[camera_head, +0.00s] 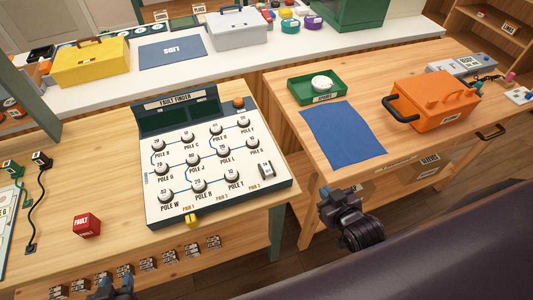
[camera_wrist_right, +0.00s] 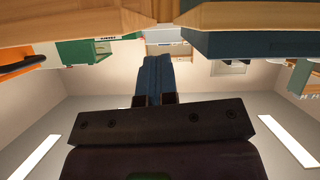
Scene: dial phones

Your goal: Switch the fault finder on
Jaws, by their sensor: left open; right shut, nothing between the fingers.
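I cannot tell the switch's position. My right gripper (camera_head: 325,203) is right of the fault finder, apart from it; its blue fingers (camera_wrist_right: 155,80) are shut and empty. My left gripper (camera_head: 112,278) is open at the bench's front edge, partly cut off.
The right bench holds a blue mat (camera_head: 342,134), green tray (camera_head: 299,92) and orange toolbox (camera_head: 432,99). A gap separates the benches.

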